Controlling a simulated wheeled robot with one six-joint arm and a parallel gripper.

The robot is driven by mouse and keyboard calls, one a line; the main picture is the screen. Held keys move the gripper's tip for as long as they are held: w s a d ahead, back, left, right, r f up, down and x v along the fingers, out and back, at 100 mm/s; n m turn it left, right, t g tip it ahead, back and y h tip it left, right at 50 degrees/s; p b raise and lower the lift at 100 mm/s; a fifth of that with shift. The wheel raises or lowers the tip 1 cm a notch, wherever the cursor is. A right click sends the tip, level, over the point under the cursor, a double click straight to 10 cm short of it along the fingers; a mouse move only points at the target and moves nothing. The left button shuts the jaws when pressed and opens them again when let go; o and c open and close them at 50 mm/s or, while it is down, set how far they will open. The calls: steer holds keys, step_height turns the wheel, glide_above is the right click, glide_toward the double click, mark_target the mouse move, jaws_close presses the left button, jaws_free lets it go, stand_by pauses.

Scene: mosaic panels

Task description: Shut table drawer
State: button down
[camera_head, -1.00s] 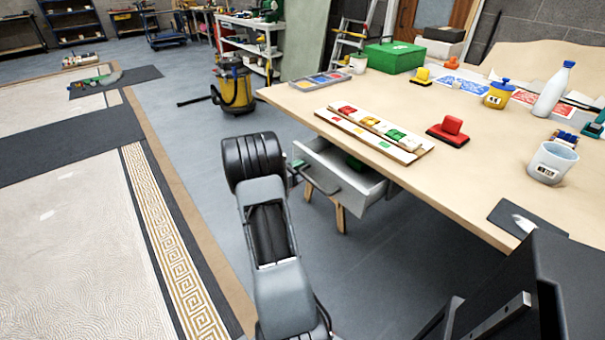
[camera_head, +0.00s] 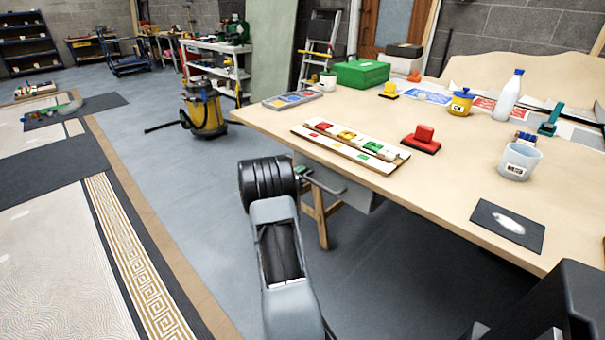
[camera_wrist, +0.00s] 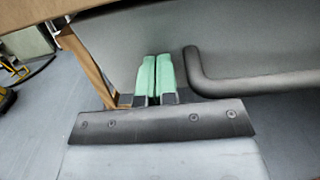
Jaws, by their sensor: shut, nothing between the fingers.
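The table drawer (camera_head: 362,199) is under the near left edge of the wooden table (camera_head: 450,180). Its inside does not show; whether it is fully flush cannot be told. The dark bar handle (camera_head: 325,185) sticks out from its front. In the wrist view the plain grey drawer front (camera_wrist: 130,35) fills the upper part, and the handle (camera_wrist: 250,86) is just right of my fingers. My gripper (camera_wrist: 152,72) is shut and empty, its green fingertips side by side, pointing at the drawer front left of the handle. Contact with the front cannot be told.
A wooden table leg (camera_head: 320,215) stands beside the drawer, close to my arm. The tabletop above holds a tile panel (camera_head: 350,145), a red block (camera_head: 422,139) and a cup (camera_head: 519,161). A yellow vacuum (camera_head: 205,110) stands on the floor behind. Floor to the left is open.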

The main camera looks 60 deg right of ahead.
steer(key=shift+d+r, duration=0.15)
steer(key=shift+r, duration=0.1)
steer(key=w+a, duration=0.2)
steer(key=a, duration=1.2)
steer(key=shift+w+f+p, duration=0.15)
steer(key=shift+f+p, duration=0.15)
steer(key=shift+p, duration=0.1)
steer(key=shift+a, duration=0.1)
